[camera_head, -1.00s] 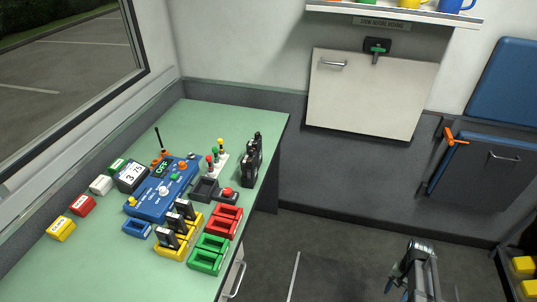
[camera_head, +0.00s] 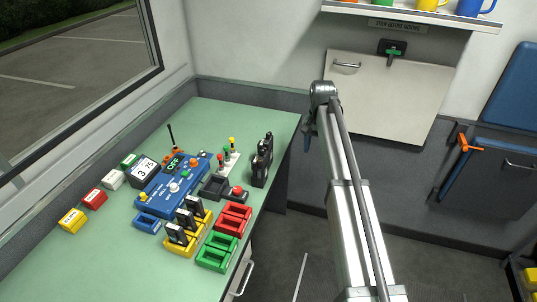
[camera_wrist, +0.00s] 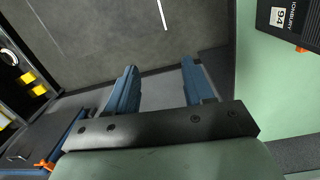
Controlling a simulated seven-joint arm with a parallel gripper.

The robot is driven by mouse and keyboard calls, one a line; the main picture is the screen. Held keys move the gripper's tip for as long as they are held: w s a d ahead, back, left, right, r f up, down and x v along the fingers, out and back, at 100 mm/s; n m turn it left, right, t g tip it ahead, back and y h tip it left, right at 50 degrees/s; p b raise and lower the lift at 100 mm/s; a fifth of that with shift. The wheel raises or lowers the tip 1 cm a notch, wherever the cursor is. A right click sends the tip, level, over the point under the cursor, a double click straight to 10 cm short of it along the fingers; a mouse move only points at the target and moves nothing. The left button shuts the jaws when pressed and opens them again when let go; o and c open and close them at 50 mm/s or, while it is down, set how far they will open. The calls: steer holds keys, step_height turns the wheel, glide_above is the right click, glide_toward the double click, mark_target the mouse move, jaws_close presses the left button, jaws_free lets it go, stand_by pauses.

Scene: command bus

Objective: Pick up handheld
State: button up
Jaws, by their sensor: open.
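Several slim black handhelds (camera_head: 185,223) stand upright in yellow holders (camera_head: 177,247) near the front of the green desk. A larger black handheld-like unit (camera_head: 262,160) stands upright near the desk's right edge, with more black behind it. In the wrist view, a black item marked 94 (camera_wrist: 290,22) lies at the upper right against the green desk; I cannot tell which unit it is. My gripper (camera_wrist: 160,85) has its two blue fingers wide apart with nothing between them. In the head view my gripper (camera_head: 308,138) is right of the desk edge, apart from the handhelds, and partly hidden.
A blue console (camera_head: 172,187) sits mid-desk, with red holders (camera_head: 233,218) and green holders (camera_head: 217,252) in front. Yellow, red, white and green blocks line the window side. A shelf with mugs (camera_head: 410,15) and a pale wall panel (camera_head: 385,92) are behind. Open floor lies right of the desk.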

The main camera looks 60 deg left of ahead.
step_height(320, 180, up, 16)
steer(key=n, duration=0.1)
glide_above(268, 135)
steer(key=shift+y, duration=0.4)
step_height(268, 135, down, 14)
steer(key=shift+r, duration=0.15)
jaws_close()
